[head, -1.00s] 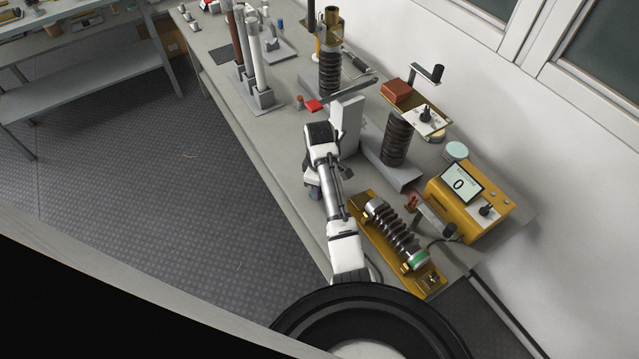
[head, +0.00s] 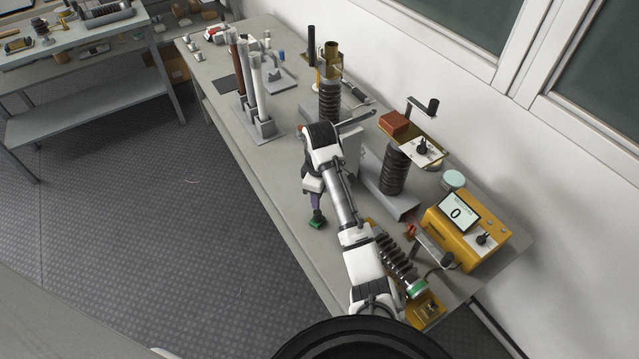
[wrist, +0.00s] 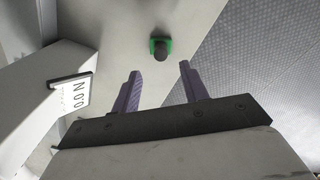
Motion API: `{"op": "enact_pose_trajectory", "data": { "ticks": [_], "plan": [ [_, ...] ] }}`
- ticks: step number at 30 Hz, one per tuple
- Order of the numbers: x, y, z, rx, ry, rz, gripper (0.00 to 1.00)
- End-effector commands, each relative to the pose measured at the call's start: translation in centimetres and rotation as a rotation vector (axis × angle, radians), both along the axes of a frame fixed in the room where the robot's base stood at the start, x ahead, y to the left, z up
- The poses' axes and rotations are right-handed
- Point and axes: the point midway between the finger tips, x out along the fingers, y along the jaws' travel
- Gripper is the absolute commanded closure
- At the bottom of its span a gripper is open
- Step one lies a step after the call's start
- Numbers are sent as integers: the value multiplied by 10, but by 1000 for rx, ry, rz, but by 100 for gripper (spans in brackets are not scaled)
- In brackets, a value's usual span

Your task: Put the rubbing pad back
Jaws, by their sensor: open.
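A small green pad with a dark round knob (wrist: 160,47), seemingly the rubbing pad, lies on the grey table (wrist: 185,18) in the wrist view. In the head view the green pad (head: 317,223) is near the table's front edge, just below my gripper (head: 316,203). My gripper (wrist: 160,70) is open and empty, its two purple fingers apart. The pad shows beyond the fingertips, roughly centred between them. I see no contact, but the exact height gap cannot be told.
A white box with a small display (wrist: 70,95) stands close on the left in the wrist view. The yellow meter (head: 465,230) and ribbed insulator (head: 398,262) are right of my arm. Upright tubes (head: 258,85) stand farther back. The table drops to floor (wrist: 265,65) beside the pad.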

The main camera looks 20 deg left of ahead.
Motion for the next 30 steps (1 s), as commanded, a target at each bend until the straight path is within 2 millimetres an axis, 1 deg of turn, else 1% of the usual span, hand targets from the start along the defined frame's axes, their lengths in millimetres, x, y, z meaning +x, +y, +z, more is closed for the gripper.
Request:
{"op": "enact_pose_trajectory", "data": {
  "ticks": [1, 6, 17, 20, 22, 23, 26, 27, 29, 30],
  "plan": [
    [3, 0, 7, 1, -9, 1, 56],
    [2, 1, 18, 2, -8, 2, 56],
    [0, 1, 22, 0, -1, 0, 56],
    [1, 8, 25, 18, -21, 3, 56],
    [4, 27, 33, 68, -79, 7, 56],
    [6, 40, 39, 103, -117, 8, 56],
    [10, 102, 77, 291, -288, 15, 56],
    [9, 131, 100, 393, -369, 16, 56],
    [1, 174, 143, 565, -486, 19, 56],
    [-7, 199, 174, 687, -556, 21, 56]
  ]
}}
